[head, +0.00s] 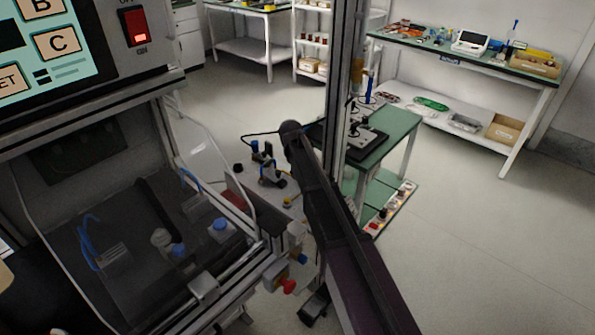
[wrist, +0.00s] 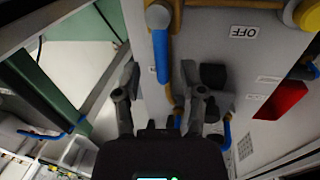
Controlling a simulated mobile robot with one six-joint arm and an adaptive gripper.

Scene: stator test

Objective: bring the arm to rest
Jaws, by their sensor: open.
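My arm (head: 335,215) reaches from the bottom of the head view up to the middle, beside the test machine. My gripper (wrist: 160,78) shows in the wrist view with its two dark fingers spread apart, open, and nothing is clamped between them. A blue-sleeved lever (wrist: 160,55) on a grey panel (wrist: 215,50) shows beyond the fingers, in line with the gap. I cannot tell how far it is from the fingertips. In the head view I cannot make out the fingers clearly.
The test machine with a lettered screen (head: 45,50) and lit red switch (head: 134,27) stands left; its chamber (head: 130,245) holds blue-capped parts. A metal post (head: 343,80) rises by my arm. A green table (head: 395,135) stands behind. The right floor (head: 480,235) is clear.

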